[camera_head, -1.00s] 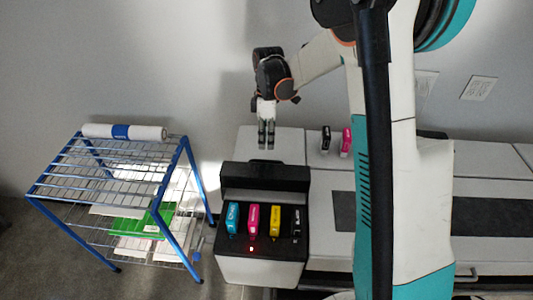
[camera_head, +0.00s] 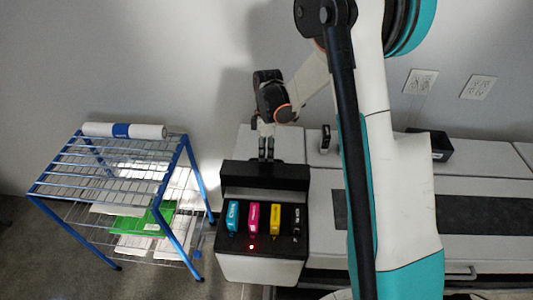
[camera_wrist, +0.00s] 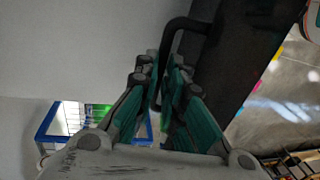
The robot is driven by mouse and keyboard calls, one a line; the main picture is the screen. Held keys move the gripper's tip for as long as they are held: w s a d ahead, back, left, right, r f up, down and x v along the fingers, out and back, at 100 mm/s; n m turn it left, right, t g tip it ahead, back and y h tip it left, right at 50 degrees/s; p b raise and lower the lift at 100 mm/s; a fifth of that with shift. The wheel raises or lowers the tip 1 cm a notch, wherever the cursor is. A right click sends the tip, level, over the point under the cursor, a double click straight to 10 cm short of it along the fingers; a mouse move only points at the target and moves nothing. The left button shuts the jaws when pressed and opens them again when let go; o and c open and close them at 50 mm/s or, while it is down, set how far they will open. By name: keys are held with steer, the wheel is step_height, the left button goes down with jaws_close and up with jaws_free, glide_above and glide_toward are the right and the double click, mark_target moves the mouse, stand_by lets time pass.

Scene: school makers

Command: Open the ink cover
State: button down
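The printer's ink unit (camera_head: 262,270) shows cyan, magenta, yellow and black cartridges in its front part. A black ink cover panel (camera_head: 265,175) stands along the back of the cartridges; I cannot tell its exact hinge position. My gripper (camera_head: 266,157) points down at the cover's rear edge. In the wrist view, a black loop handle (camera_wrist: 184,25) on the dark panel (camera_wrist: 247,50) reaches down between my fingers (camera_wrist: 164,75). The fingers look apart, with the handle bar between them; contact is not clear.
A blue-framed wire rack (camera_head: 115,175) with a paper roll (camera_head: 125,130) stands at the left. A black cartridge (camera_head: 325,139) stands on the printer top behind, with a black box (camera_head: 437,146) to the right. A red light (camera_head: 251,247) shows on the ink unit.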

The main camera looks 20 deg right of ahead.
mark_target(265, 163)
steer(key=shift+s+r, duration=0.1)
steer(key=shift+s+a+r+t+h+b, duration=0.3)
steer(key=shift+s+r+t, duration=0.25)
steer(key=shift+s, duration=0.15)
steer(key=shift+s+a+r+t+h+b, duration=0.15)
steer(key=shift+s+a+r+t+b, duration=0.2)
steer(key=shift+s+r+t, duration=0.25)
steer(key=shift+s+a+r+t+h+b, duration=0.35)
steer(key=shift+s+t, duration=0.2)
steer(key=shift+s, duration=0.2)
steer(key=shift+d, duration=0.1)
steer(key=c, duration=1.9)
jaws_free()
steer(key=shift+c, duration=0.2)
steer(key=shift+r, duration=0.1)
step_height(265, 163, up, 12)
steer(key=s, duration=0.2)
steer(key=shift+a, duration=0.35)
